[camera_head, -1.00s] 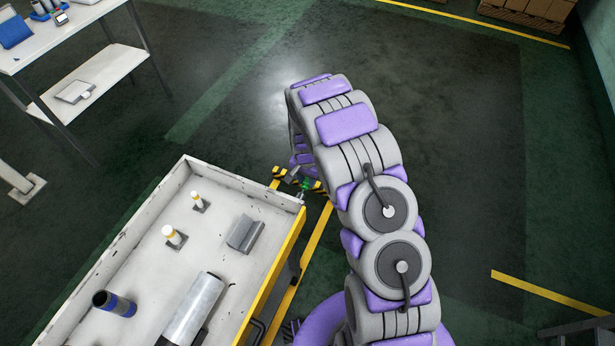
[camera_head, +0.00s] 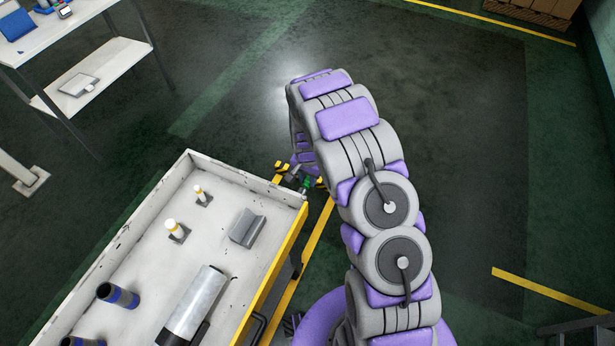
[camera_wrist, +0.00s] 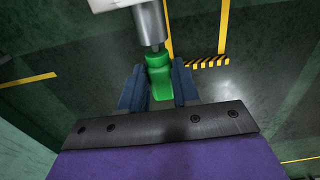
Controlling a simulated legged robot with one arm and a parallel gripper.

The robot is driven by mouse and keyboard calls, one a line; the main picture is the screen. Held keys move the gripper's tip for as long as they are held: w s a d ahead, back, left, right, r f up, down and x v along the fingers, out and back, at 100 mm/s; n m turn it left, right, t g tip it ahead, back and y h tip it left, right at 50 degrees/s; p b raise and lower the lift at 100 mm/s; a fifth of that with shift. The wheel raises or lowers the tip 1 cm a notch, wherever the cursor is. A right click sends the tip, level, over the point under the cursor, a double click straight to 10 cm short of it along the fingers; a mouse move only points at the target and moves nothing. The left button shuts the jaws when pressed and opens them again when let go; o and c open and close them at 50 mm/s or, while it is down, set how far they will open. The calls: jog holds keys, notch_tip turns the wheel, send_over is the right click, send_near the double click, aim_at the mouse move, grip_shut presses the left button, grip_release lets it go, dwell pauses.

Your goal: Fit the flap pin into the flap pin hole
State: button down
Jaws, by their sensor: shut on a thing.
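My gripper (camera_wrist: 157,72) is shut on a green piece (camera_wrist: 159,80), which sits between its two dark blue fingers in the wrist view. The green piece seems to be the flap pin's grip. A grey metal cylinder (camera_wrist: 150,24) with a narrower end meets its top. A white part lies above that cylinder at the picture's top edge. I cannot tell whether the cylinder belongs to the pin or to the hole's fitting. In the head view the green piece (camera_head: 306,184) shows just off the cart's right corner, with my gripper (camera_head: 299,181) mostly hidden by my arm. The flap pin hole is not clearly visible.
The white cart (camera_head: 152,218) holds a grey bracket (camera_head: 246,228), a silver roll (camera_head: 197,303), two white pegs and dark blue cylinders (camera_head: 118,295). A white shelf table (camera_head: 100,75) stands at upper left.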

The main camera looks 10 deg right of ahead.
jog(key=shift+s+a, duration=0.1)
jog(key=shift+s, duration=0.05)
dwell(0.5)
jog(key=shift+s+a, duration=0.2)
jog(key=c, duration=0.7)
grip_release()
jog(key=shift+c, duration=0.2)
notch_tip(320, 180, up, 17)
jog(key=p, duration=0.3)
jog(key=shift+s+r, duration=0.15)
jog(key=shift+a, duration=0.1)
